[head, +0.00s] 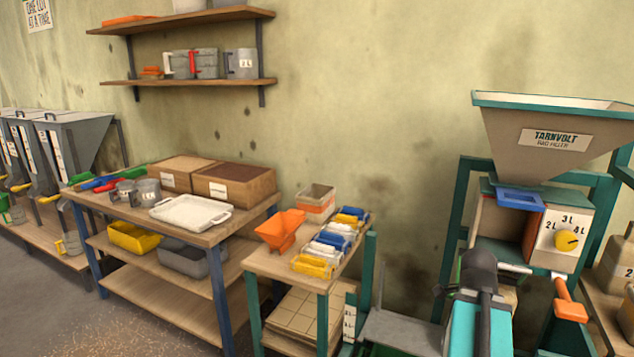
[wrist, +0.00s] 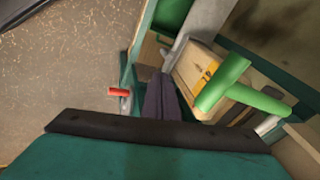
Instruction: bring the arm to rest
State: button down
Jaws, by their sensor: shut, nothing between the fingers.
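My gripper (wrist: 160,96) shows in the wrist view as two dark fingers lying together, with nothing between them. It points down over a teal frame with a green handle (wrist: 224,84) and a cardboard-coloured box to the right of the fingers. In the head view, my arm, teal and dark grey, stands at the lower right in front of the bag filler (head: 556,138). The fingertips cannot be made out in that view.
The bag filler has a dial (head: 566,240) and an orange-handled lever (head: 570,308) close to the right of my arm. A small table (head: 262,262) with an orange scoop (head: 279,230) stands left. A longer bench (head: 140,222) holds a white tray (head: 190,213). Floor is free at lower left.

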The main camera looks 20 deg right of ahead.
jog(key=w+a+f+n+g+y+p, duration=0.3)
jog(key=a+f+n, duration=0.4)
jog(key=a+f, duration=1.85)
jog(key=s+a+f+n+g, duration=0.4)
jog(key=s+a+f+n, duration=1.3)
jog(key=a+f, duration=0.1)
jog(key=shift+s+a+f+y, duration=0.3)
jog(key=shift+f+y, duration=0.05)
jog(key=shift+y, duration=0.05)
